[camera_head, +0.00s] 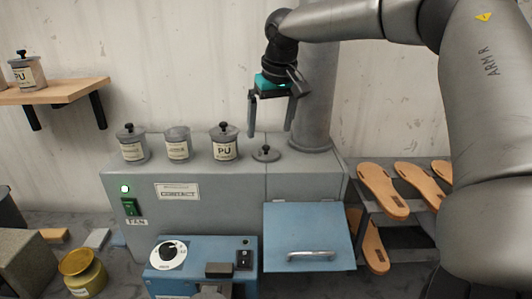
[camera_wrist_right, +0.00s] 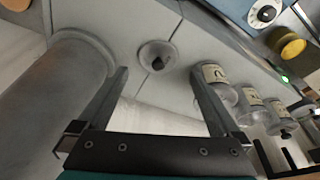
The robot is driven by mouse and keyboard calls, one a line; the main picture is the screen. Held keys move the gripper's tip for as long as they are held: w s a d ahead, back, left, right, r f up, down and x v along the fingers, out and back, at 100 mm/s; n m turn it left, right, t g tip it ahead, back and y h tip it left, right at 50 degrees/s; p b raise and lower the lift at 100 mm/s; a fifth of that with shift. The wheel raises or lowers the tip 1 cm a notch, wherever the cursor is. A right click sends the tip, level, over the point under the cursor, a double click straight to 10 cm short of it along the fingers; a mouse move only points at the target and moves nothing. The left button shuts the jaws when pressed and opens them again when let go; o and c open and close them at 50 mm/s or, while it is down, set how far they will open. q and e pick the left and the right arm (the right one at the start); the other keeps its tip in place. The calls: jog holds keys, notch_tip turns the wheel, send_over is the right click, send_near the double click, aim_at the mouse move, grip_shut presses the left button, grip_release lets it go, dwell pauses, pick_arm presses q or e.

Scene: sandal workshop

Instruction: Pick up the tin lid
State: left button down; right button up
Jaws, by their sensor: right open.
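The tin lid (camera_head: 266,153) is a grey disc with a dark knob. It lies alone on top of the grey fan cabinet, right of the tins. It also shows in the right wrist view (camera_wrist_right: 158,56), ahead of the fingers and between their lines. My right gripper (camera_head: 270,134) is open and empty, above the lid and apart from it. In the right wrist view its two fingers (camera_wrist_right: 160,76) stand wide apart. My left gripper is not in view.
A thick grey pipe (camera_head: 316,110) rises from the cabinet (camera_head: 225,183) close to the right of my gripper. A blue flap (camera_head: 308,236) is on the cabinet front. Sandals (camera_head: 382,190) lie on a rack at right. A wall shelf (camera_head: 55,91) holds a tin at left.

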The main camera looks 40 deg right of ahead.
aim_at(267, 147)
jog(key=x, duration=0.3)
jog(key=p+x, duration=0.1)
jog(key=x, duration=0.1)
jog(key=shift+w+d+f, duration=0.25)
jog(key=shift+w+d, duration=0.05)
jog(key=shift+w, duration=0.1)
jog(key=shift+w+f, duration=0.2)
jog(key=shift+f, duration=0.5)
jog(key=c, duration=1)
